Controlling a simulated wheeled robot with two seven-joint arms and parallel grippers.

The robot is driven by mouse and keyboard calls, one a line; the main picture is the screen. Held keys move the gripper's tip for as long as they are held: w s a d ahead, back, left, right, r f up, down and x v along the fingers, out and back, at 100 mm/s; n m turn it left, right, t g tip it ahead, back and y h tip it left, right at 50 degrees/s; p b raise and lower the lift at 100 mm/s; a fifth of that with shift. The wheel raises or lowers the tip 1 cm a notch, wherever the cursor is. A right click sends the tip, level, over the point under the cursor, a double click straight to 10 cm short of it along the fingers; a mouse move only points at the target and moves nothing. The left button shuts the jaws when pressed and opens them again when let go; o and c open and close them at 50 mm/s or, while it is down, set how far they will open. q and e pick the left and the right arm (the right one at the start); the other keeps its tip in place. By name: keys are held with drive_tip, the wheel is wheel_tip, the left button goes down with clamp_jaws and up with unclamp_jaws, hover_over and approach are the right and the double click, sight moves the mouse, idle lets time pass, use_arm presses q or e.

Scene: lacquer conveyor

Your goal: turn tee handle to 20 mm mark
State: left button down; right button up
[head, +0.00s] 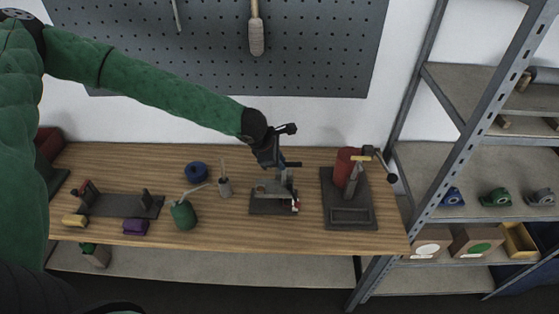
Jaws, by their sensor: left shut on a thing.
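A small fixture (268,207) with a dark base plate and a grey block stands at the middle of the bench. My left gripper (284,171) comes down from above onto the upright part at its right side. It is shut on what I take to be the tee handle, which the fingers mostly hide. A small red and white detail (295,205) shows low on the fixture's right side. The scale and its 20 mm mark are too small to read. My right gripper is not in view.
The wooden bench (325,240) also holds a press-like device (347,215) with a red cylinder at right. A metal shelf (470,175) stands at right.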

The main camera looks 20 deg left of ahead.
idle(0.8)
use_arm(q)
drive_tip(key=c, duration=1.4)
unclamp_jaws()
drive_tip(key=shift+o, duration=0.2)
drive_tip(key=v, duration=0.7)
drive_tip(key=shift+a+r+b, duration=0.2)
drive_tip(key=shift+r+b, duration=0.1)
drive_tip(key=shift+b, duration=0.05)
